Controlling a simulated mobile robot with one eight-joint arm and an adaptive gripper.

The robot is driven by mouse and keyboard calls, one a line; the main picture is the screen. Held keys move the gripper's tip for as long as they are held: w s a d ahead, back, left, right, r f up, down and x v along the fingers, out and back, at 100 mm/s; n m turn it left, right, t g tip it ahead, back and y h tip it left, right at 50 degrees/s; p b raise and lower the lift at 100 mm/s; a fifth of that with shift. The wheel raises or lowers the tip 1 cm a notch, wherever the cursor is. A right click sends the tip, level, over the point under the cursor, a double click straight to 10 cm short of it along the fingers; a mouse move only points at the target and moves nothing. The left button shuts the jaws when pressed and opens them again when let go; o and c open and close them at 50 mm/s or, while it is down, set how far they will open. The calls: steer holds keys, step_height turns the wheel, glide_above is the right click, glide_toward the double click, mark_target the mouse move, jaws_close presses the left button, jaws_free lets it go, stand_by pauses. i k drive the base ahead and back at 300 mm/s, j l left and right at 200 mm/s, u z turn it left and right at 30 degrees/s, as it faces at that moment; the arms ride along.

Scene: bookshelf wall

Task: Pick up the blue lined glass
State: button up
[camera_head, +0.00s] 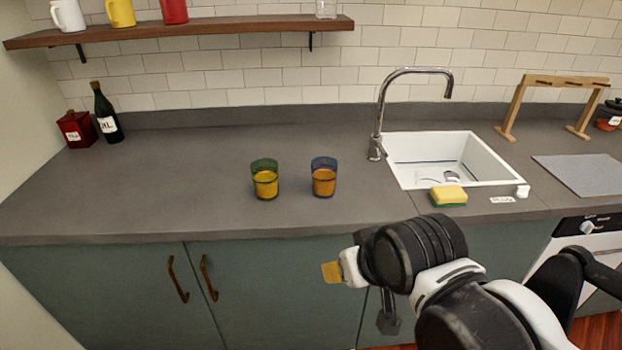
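The blue lined glass (324,178) stands upright on the grey counter, left of the sink. It has a dark blue rim and an orange-yellow lower part. A similar glass with a green rim (265,180) stands just to its left, with a small gap between them. My gripper (362,290) is in front of the counter's front edge, below and to the right of the blue lined glass and apart from it. My arm reaches in from the lower right. The gripper's fingers are only partly seen, so their opening is unclear.
A faucet (381,110) and white sink (408,178) are right of the glasses, with a sponge (448,195) in front. A dark bottle (106,115) and red box (76,129) stand at the far left. A wooden shelf (200,28) hangs above. Counter left of the glasses is clear.

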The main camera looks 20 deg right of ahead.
mark_target(324, 168)
steer(key=i+j+z, duration=0.1)
steer(key=j+z, duration=0.6)
steer(key=j, duration=0.25)
steer(key=j+z, duration=0.35)
steer(key=j, duration=0.15)
